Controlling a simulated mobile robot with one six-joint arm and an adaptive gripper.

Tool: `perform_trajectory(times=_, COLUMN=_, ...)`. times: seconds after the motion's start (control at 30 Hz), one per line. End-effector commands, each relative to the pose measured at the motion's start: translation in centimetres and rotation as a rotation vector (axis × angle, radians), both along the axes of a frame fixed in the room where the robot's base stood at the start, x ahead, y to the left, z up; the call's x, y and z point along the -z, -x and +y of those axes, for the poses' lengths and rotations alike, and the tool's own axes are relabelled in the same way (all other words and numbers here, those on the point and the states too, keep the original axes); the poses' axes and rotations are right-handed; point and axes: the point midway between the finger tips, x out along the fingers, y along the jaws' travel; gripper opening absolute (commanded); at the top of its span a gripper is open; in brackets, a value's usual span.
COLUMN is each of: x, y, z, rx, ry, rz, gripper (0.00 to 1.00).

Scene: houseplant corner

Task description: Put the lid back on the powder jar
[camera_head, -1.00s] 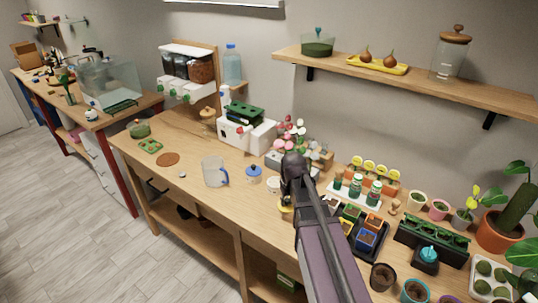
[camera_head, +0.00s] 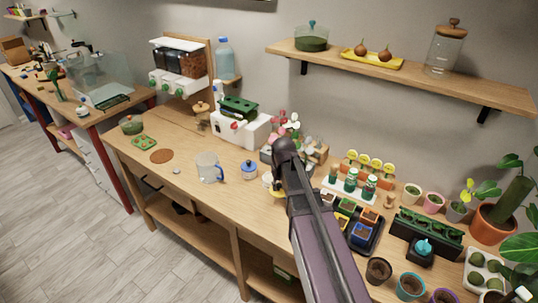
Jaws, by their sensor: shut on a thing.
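A yellow piece, seemingly the lid (camera_head: 277,193), shows at the left edge of my arm, low over the bench. My gripper (camera_head: 282,185) points down there and is shut on it; my arm hides the fingers and most of the lid. A small pale round thing (camera_head: 267,180), which looks like the open powder jar, stands on the bench just left of and behind the lid. I cannot tell whether lid and jar touch. A white jar with a blue lid (camera_head: 249,170) stands further left.
A clear jug with a blue handle (camera_head: 209,168) stands left of the blue-lidded jar. Pink and white flowers (camera_head: 290,128) are behind my gripper. Seedling trays (camera_head: 357,225) and small bottles crowd the right. The bench front left of my arm (camera_head: 215,203) is clear.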

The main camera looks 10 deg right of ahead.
Motion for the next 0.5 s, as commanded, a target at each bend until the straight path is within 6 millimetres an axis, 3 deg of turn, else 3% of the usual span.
perform_trajectory(times=0.03, x=-1.0, y=-1.4, z=0.1, rx=0.009, ry=0.001, rz=0.0, gripper=0.02)
perform_trajectory(times=0.3, x=-3.9, y=-7.0, z=0.6, rx=0.076, ry=0.001, rz=0.0, gripper=0.02)
perform_trajectory(times=0.5, x=-5.2, y=-9.7, z=0.8, rx=0.115, ry=0.002, rz=0.0, gripper=0.02)
